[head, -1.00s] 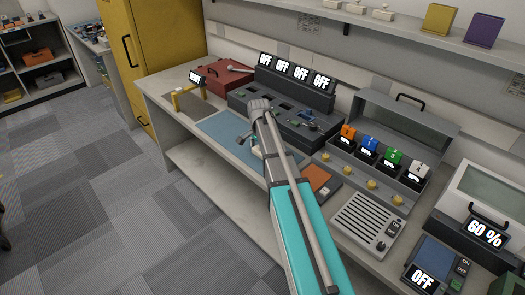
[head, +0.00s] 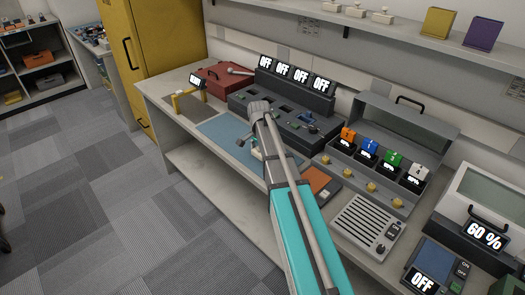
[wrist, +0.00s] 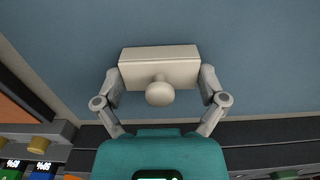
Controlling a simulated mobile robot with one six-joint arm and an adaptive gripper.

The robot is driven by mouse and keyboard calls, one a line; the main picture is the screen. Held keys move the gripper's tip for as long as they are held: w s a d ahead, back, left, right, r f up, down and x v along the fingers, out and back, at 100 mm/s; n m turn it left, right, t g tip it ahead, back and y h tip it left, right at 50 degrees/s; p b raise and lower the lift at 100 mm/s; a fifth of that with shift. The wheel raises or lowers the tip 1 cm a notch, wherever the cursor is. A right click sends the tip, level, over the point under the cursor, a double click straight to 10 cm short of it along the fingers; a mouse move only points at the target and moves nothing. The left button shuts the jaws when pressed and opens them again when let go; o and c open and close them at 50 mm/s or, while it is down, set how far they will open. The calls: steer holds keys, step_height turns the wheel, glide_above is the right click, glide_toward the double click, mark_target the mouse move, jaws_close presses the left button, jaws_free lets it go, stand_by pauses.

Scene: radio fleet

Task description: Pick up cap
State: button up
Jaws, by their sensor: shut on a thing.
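The cap (wrist: 158,68) is a beige block with a round knob, seen in the middle of the wrist view. My gripper (wrist: 160,84) is shut on it, with one finger at each side. The blue mat (wrist: 250,60) is behind it in that view; I cannot tell whether the cap touches the mat. In the head view my gripper is over the front of the blue mat (head: 218,130), mostly hidden by my own arm. Only a small pale bit of the cap shows there.
A grey console with OFF displays (head: 290,95) stands behind the mat. A rack with coloured number tags (head: 345,150) and a speaker panel (head: 365,222) are to the right. A red case (head: 222,77) is at the back left. Similar pale knobbed pieces (head: 355,12) sit on the shelf.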

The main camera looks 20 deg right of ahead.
steer(key=shift+r+p, duration=1.25)
steer(key=shift+r, duration=0.1)
steer(key=s+a+r+p, duration=0.1)
steer(key=s+r+p, duration=0.8)
steer(key=s, duration=0.5)
steer(key=shift+a+r+p, duration=0.4)
steer(key=shift+r, duration=0.05)
steer(key=shift+s, duration=0.1)
